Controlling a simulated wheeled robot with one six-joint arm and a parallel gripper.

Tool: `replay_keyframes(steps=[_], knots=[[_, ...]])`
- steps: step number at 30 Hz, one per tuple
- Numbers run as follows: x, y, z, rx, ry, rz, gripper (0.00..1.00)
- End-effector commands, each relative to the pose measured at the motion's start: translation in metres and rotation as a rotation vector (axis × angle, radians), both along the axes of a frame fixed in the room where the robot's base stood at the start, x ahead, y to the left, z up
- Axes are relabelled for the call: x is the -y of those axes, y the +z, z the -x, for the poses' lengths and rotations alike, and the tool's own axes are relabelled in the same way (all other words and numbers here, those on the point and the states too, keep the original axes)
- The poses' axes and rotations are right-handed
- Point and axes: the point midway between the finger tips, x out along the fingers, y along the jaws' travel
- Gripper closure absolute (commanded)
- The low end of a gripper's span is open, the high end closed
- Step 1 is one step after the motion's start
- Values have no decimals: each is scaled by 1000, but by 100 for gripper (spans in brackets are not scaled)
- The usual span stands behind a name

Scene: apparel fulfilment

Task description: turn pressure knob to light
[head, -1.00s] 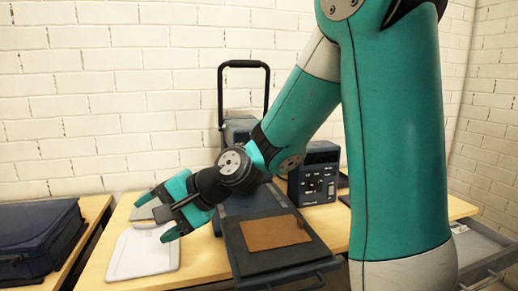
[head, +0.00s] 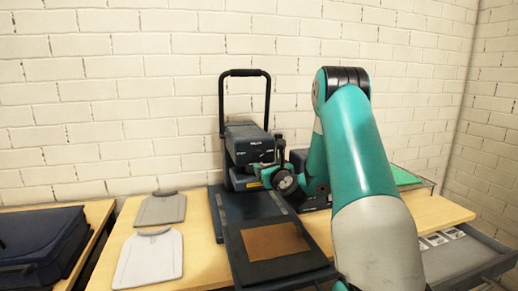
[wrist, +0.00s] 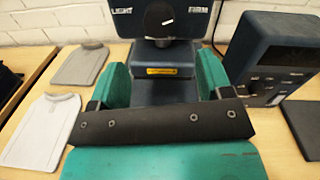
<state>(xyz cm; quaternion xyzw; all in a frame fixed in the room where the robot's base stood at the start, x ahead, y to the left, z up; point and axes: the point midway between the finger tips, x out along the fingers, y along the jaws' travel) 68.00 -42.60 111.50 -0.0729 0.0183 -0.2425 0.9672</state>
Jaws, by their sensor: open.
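The dark blue heat press (head: 248,140) stands on the wooden table with its black lift handle raised at the back. In the wrist view the press front (wrist: 190,28) carries the words LIGHT at left and FIRM at right. The round dark pressure knob (wrist: 158,20) sits between them; its pointer setting is too dark to read. My gripper (wrist: 163,75) is open and empty in front of the press, its green fingers apart, below the knob and not touching it. In the head view my wrist largely hides the gripper and knob.
A control box (wrist: 268,55) with a display and dial stands right of the press. A brown patch (head: 274,243) lies on the dark pad in front. Two grey shirt-shaped boards (head: 150,258) lie at left. A dark blue case (head: 38,245) sits on the far left table.

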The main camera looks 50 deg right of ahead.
Motion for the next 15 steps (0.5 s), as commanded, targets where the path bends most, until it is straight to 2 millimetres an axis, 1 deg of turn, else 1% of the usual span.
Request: replay_keyframes(steps=[1, 6, 9, 12, 15], knots=[[4, 8, -11, -1, 3, 2, 28], [22, 6, -44, -1, 3, 4, 28], [30, 5, -60, 0, 2, 3, 28], [37, 2, -72, -1, 3, 3, 28], [41, 1, -79, -1, 1, 3, 28]])
